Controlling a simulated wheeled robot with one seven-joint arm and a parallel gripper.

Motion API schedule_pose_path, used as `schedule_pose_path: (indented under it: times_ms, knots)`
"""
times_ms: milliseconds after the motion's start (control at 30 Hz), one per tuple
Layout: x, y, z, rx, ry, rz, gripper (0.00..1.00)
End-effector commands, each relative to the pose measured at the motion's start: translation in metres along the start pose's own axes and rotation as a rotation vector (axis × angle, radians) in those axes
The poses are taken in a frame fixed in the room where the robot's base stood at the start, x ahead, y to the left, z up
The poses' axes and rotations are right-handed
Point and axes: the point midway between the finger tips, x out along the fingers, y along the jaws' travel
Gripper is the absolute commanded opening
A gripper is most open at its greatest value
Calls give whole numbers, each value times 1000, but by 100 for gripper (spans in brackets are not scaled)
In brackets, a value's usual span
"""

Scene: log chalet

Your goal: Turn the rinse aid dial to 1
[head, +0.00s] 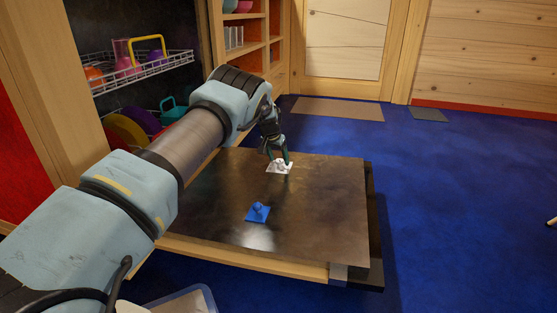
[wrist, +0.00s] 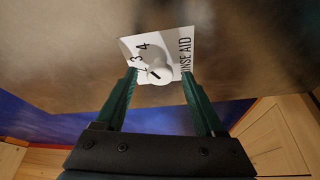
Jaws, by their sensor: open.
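The rinse aid dial (wrist: 160,66) is a round white knob on a white plate (wrist: 128,44). The plate carries "RINSE AID" lettering and the numbers 4 and 3, with another partly hidden below them. A dark mark shows on the knob, but I cannot tell which number it points to. In the head view the white plate (head: 272,170) lies on the lowered dishwasher door (head: 320,215), partly covered by my gripper (head: 277,158). In the wrist view the green fingers of my gripper (wrist: 159,74) are open, one on each side of the knob. I cannot tell whether they touch it.
A blue knob on a blue plate (head: 257,213) sits on the door nearer to me. A wire rack (head: 145,72) with colourful dishes is inside the dishwasher at left. A pale container (head: 185,301) stands at the front.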

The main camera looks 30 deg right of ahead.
Motion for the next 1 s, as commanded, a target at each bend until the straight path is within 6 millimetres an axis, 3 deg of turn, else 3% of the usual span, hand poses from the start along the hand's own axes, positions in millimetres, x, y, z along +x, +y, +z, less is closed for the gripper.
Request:
schedule_pose_path:
  times_ms: [67,667,1000]
  knots:
    - [0,0,0,0,0,0,69]
    - [0,0,0,0,0,-1,1]
    - [-1,0,0,-12,-1,-6,0]
